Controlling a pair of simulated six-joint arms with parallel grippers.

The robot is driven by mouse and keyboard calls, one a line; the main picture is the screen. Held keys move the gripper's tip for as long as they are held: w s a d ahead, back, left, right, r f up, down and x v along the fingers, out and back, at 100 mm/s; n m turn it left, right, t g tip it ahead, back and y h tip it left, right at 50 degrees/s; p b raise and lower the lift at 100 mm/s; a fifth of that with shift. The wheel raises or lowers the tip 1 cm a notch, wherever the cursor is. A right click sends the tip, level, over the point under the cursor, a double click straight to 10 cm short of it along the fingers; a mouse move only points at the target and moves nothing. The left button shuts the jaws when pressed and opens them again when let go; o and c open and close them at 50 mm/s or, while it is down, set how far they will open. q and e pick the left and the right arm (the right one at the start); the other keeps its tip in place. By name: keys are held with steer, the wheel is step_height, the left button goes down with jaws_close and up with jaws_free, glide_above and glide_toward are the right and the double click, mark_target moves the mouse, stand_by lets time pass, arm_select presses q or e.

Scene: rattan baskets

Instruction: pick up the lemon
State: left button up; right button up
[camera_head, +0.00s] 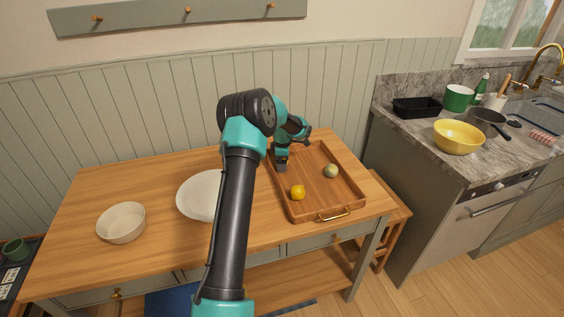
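The yellow lemon (298,192) lies in the front left part of a wooden tray (349,201) on the table. One arm is in view, rising from the bottom edge left of the middle; I take it as my left. Its gripper (282,167) points down over the tray's back left part, behind the lemon and apart from it in the picture. The fingers are small and dark, and I cannot tell whether they are open. My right gripper is not in view.
A round greenish-brown fruit (331,171) lies in the tray, right of the lemon. A white plate (195,196), partly hidden by my arm, and a white bowl (121,222) stand to the left. The tray has a raised rim and brass handle (333,215). A counter (490,157) stands right.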

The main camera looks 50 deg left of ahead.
arm_select(q)
steer(key=c, duration=1)
steer(key=shift+o, duration=0.2)
steer(key=shift+r, duration=0.15)
step_height(320, 180, up, 10)
steer(key=shift+f, duration=0.1)
